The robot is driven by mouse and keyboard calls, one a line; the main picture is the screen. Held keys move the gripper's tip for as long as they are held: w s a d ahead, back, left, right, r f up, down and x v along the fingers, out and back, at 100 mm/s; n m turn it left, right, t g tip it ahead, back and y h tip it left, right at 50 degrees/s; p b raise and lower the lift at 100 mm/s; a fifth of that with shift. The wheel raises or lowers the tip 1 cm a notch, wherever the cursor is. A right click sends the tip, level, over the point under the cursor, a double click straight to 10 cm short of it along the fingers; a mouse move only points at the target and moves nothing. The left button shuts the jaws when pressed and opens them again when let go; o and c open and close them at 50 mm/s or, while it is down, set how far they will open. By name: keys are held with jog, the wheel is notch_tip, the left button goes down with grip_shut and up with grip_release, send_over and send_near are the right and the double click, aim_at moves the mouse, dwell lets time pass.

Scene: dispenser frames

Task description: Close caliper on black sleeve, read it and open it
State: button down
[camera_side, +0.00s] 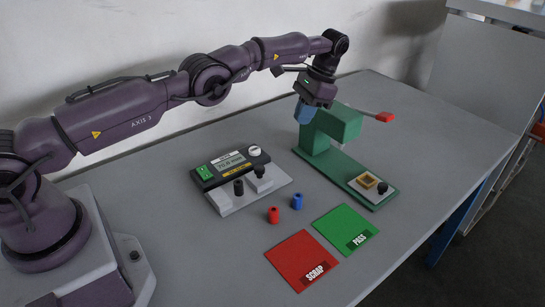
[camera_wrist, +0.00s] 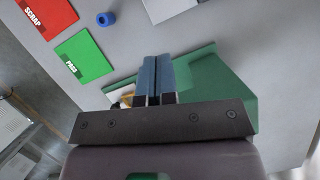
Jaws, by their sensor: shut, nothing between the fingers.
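The caliper (camera_side: 232,163) is a dark box with a green switch, a small display and a pale knob, on a pale base plate (camera_side: 238,203). The display's digits are too small to read surely. A black sleeve (camera_side: 239,188) stands upright on the base plate, left of a black-knobbed grey block (camera_side: 260,176). I cannot tell whether that block touches the sleeve. My gripper (camera_side: 303,113) is shut and empty, beside the green press, well away from the caliper. In the wrist view its blue fingers (camera_wrist: 158,78) are together, with a pale plate edge (camera_wrist: 168,8) beyond them.
The green press (camera_side: 335,130) has a red-tipped lever (camera_side: 385,117) and a wooden square nest (camera_side: 367,181) by a black knob (camera_side: 383,187). Red (camera_side: 273,214) and blue (camera_side: 297,201) sleeves stand before the red SCRAP mat (camera_side: 297,258) and green PASS mat (camera_side: 344,226).

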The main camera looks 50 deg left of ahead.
jog(key=shift+f, duration=1.25)
send_near(257, 180)
jog(key=w+f, duration=0.4)
jog(key=shift+w+f, duration=0.2)
jog(key=shift+w, duration=0.2)
jog(key=shift+s+a, duration=0.2)
jog(key=shift+s, duration=0.7)
jog(key=shift+s+a, duration=0.2)
jog(key=shift+s, duration=0.65)
jog(key=shift+s, duration=2.4)
